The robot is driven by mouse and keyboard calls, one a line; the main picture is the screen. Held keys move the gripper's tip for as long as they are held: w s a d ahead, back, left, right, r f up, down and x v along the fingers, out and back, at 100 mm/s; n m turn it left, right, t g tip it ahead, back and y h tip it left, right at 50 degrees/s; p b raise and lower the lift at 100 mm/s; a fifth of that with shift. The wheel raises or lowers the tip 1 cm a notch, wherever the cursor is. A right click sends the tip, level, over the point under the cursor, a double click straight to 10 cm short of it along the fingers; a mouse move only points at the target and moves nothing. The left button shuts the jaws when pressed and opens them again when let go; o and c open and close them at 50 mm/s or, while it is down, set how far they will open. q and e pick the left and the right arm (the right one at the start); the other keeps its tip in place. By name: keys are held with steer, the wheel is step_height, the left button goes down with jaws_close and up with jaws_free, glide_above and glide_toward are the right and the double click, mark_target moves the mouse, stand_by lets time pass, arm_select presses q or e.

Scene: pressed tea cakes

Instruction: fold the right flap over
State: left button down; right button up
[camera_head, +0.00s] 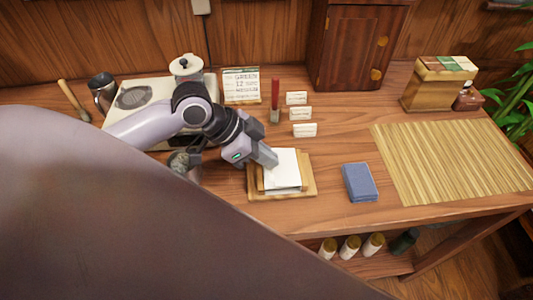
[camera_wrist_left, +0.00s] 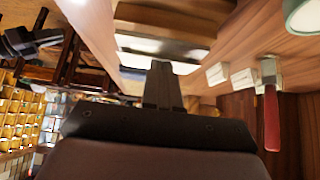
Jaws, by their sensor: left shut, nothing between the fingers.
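A white paper wrapper (camera_head: 284,172) lies on a small wooden tray (camera_head: 308,192) near the middle of the table. It looks mostly flat, and I cannot make out its right flap as a separate piece. My left gripper (camera_head: 270,159) is shut and empty, with its fingertips at the wrapper's upper left part. The gripper hides that corner, and I cannot tell whether it touches the paper. In the left wrist view the shut fingers (camera_wrist_left: 161,72) point at a white strip of the wrapper (camera_wrist_left: 150,47). My right gripper is not in view.
A blue block (camera_head: 360,182) lies right of the tray, with a bamboo mat (camera_head: 455,160) beyond it. Small white cards (camera_head: 303,130) and a red-handled tool (camera_head: 275,98) stand behind. A cabinet (camera_head: 350,45) stands at the back. My own body covers the lower left.

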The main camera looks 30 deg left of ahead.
arm_select(q)
steer(key=shift+f+b, duration=0.35)
steer(key=shift+b, duration=0.15)
steer(key=h+b, duration=0.1)
steer(key=f+t+b, duration=0.1)
steer(key=b, duration=0.1)
steer(key=shift+s+a+f+h, duration=0.15)
steer(key=shift+s+f+h, duration=0.05)
steer(key=shift+h, duration=0.2)
steer(key=shift+s+a+t+h+b, duration=0.1)
steer(key=shift+t+h+b, duration=0.35)
steer(key=shift+b, duration=0.45)
